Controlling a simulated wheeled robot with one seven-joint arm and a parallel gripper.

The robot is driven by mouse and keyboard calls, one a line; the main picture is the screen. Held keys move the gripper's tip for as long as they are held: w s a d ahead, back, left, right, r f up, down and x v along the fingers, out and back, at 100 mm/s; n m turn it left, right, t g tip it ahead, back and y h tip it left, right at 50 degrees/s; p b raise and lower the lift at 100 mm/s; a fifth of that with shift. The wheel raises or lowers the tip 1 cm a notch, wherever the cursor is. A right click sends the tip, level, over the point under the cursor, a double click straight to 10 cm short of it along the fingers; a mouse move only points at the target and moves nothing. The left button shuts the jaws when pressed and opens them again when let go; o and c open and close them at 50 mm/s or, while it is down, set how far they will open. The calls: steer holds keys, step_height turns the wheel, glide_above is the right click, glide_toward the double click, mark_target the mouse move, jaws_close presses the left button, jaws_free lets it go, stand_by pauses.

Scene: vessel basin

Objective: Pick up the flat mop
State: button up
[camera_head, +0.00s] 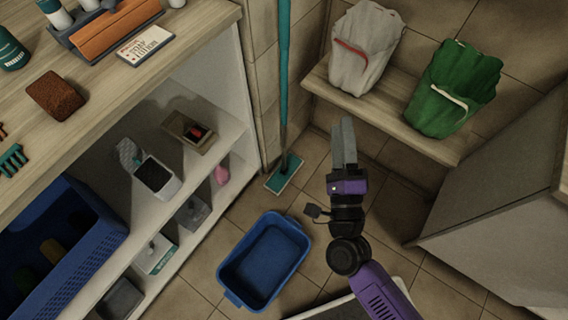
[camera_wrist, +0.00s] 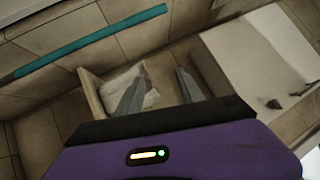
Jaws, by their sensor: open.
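The flat mop (camera_head: 285,80) stands upright in the corner in the head view, with a long teal handle and a flat teal head (camera_head: 284,174) on the tiled floor. Its handle also crosses the upper left of the wrist view (camera_wrist: 90,41) at a slant. My gripper (camera_head: 343,122) is to the right of the mop in the head view, apart from it. In the wrist view my gripper's two grey fingers (camera_wrist: 160,88) are spread with nothing between them. The mop head is not in the wrist view.
A blue basin (camera_head: 265,260) lies on the floor in front of the mop. A shelf unit with a wooden top (camera_head: 100,95) stands at left. A low ledge (camera_head: 385,110) at the right holds a white bag (camera_head: 365,45) and a green bag (camera_head: 455,88).

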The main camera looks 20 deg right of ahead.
steer(key=w+a+f+m+g+h+b, duration=0.1)
steer(key=w+f+m+g+h+b, duration=0.1)
steer(key=w+m, duration=0.5)
steer(key=w+a+f+m+g+h+b, duration=0.1)
steer(key=w+a+f+m+h+b, duration=0.15)
steer(key=w+m, duration=0.4)
steer(key=m+g+b, duration=0.2)
steer(key=m+g, duration=0.2)
steer(key=m, duration=0.3)
glide_toward(282, 71)
steer(key=x, duration=0.3)
steer(key=shift+w+d+f+m+h, duration=0.25)
steer(key=shift+w+d+f+m, duration=0.15)
steer(key=shift+w, duration=0.3)
steer(key=x, duration=0.2)
steer(key=b+x, duration=0.1)
steer(key=x, duration=0.3)
steer(key=shift+w+d+r, duration=0.1)
steer(key=shift+d+r, duration=0.2)
steer(key=shift+c, duration=0.5)
jaws_close()
steer(key=shift+r, duration=0.1)
